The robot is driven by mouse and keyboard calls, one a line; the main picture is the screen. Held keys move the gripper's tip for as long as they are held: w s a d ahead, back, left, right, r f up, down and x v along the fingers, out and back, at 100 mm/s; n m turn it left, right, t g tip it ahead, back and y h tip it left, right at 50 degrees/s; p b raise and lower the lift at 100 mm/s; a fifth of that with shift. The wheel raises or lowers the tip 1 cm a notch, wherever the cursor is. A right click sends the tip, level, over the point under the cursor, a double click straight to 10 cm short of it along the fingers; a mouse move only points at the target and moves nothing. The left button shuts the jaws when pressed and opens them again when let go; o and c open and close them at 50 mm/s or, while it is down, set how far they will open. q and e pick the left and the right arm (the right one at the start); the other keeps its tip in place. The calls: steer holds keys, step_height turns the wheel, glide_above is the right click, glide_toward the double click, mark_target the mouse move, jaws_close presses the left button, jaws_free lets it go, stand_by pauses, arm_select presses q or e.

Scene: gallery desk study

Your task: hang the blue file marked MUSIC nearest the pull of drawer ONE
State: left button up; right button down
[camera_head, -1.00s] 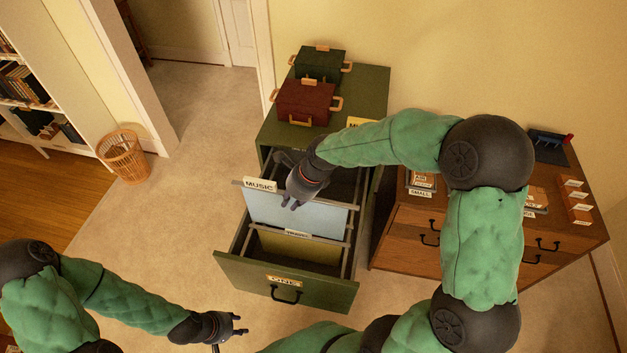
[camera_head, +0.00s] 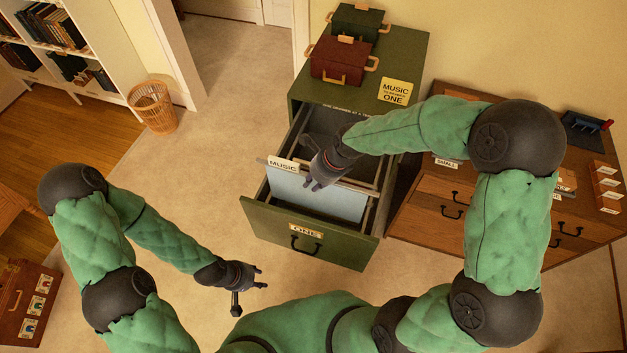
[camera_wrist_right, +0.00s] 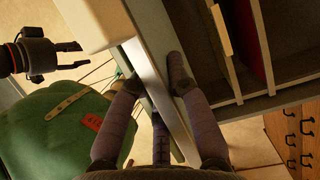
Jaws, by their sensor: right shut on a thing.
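Drawer ONE (camera_head: 270,222) is pulled out of the green cabinet, with its dark pull (camera_head: 305,244) on the front. The blue file (camera_head: 318,200) has a white MUSIC tab (camera_head: 283,164) at its left end and spans the drawer just behind the front panel. My right gripper (camera_head: 317,184) is shut on the file's top bar, which also shows between its fingers in the right wrist view (camera_wrist_right: 150,75). I cannot tell whether the bar touches the rails. My left gripper (camera_head: 252,279) is open and empty, left of and below the drawer front.
Red (camera_head: 340,60) and green (camera_head: 357,22) boxes and a yellow MUSIC/ONE sign (camera_head: 397,91) are on the cabinet. A wooden chest (camera_head: 440,195) stands close at right, a basket (camera_head: 153,106) at left. The carpet left of the drawer is clear.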

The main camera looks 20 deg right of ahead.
mark_target(328, 201)
steer(key=shift+f+b, duration=5.5)
steer(key=shift+f, duration=0.35)
step_height(328, 201, down, 9)
steer(key=b, duration=0.4)
steer(key=shift+r, duration=0.2)
steer(key=c, duration=1.1)
jaws_free()
steer(key=v, duration=1.2)
